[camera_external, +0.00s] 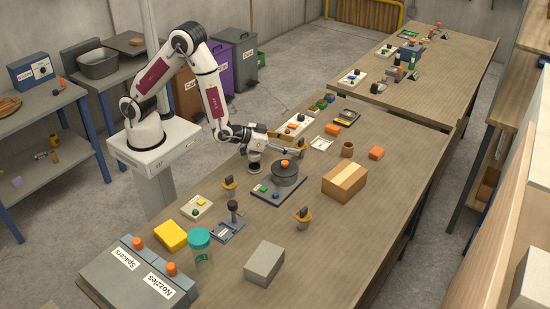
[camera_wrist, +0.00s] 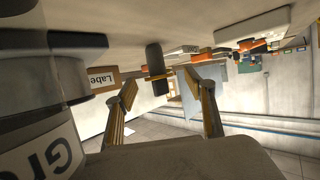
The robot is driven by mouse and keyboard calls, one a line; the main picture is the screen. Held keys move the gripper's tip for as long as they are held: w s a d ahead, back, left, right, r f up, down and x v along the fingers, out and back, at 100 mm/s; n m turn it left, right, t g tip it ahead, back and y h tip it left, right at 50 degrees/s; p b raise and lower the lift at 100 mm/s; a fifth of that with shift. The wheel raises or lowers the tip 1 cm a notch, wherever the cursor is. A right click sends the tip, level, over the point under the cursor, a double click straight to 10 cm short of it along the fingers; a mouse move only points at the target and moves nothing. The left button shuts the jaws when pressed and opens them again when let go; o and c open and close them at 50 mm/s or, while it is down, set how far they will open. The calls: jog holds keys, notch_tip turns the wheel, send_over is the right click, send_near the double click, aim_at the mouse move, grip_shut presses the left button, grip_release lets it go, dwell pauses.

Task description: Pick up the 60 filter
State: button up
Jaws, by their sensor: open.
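No thing marked 60 can be read in either view, so I cannot tell which one is the 60 filter. My gripper (camera_external: 287,145) is low over the long table, behind the dark round machine. In the wrist view, which is upside down, my gripper (camera_wrist: 161,82) is open with its two yellowish fingers spread apart. A dark upright cylinder (camera_wrist: 154,58) with a yellowish part at its end shows between the fingertips, apparently beyond them. I cannot tell whether the fingers touch it.
The dark round machine (camera_external: 285,174) with an orange knob stands close to my gripper. The right front tabletop is clear.

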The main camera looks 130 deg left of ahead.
aim_at(298, 146)
jog(key=shift+x, duration=2.3)
jog(key=shift+w+r, duration=0.2)
jog(key=c, duration=1.2)
